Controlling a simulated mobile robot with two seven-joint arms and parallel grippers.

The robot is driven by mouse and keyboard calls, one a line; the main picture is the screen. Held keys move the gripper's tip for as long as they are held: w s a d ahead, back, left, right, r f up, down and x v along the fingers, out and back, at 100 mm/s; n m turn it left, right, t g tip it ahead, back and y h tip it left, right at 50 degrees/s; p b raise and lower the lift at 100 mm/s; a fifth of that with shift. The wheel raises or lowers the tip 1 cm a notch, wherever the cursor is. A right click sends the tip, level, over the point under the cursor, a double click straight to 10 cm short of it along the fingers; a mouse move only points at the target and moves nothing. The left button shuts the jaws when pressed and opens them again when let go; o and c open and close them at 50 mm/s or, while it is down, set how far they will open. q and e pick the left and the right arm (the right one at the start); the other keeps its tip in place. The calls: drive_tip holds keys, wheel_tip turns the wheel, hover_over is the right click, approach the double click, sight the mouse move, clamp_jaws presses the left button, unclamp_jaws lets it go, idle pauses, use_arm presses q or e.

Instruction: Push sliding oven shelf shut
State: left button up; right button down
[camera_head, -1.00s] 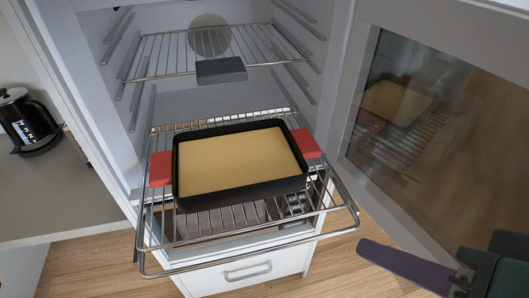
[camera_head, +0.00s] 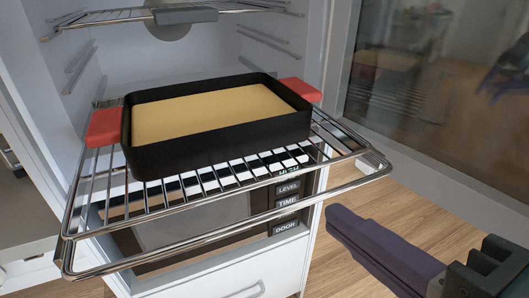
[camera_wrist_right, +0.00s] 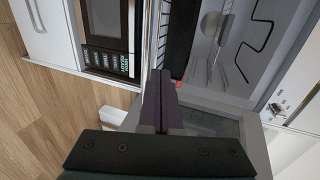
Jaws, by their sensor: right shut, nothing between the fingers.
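The sliding oven shelf (camera_head: 157,241) is a chrome wire rack pulled out of the white oven cavity in the head view. A black baking pan (camera_head: 225,141) with red end grips and a flat tan filling (camera_head: 210,112) stands on it. My right gripper (camera_head: 335,218) is shut and empty, just right of and below the shelf's front right corner, apart from it. In the right wrist view the shut fingers (camera_wrist_right: 161,78) point toward the shelf edge and the dark pan side (camera_wrist_right: 180,42). My left gripper is not in view.
An upper wire rack (camera_head: 110,17) sits inside the cavity. The glass oven door (camera_head: 430,100) stands open at the right. A control panel with buttons (camera_head: 287,207) and a white drawer (camera_head: 250,275) lie below the shelf.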

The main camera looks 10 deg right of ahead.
drive_tip(key=shift+w, duration=0.85)
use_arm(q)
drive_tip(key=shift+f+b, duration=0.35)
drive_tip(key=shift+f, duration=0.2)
use_arm(e)
approach(274, 171)
drive_tip(key=shift+x, duration=2.45)
drive_tip(key=shift+a, duration=0.1)
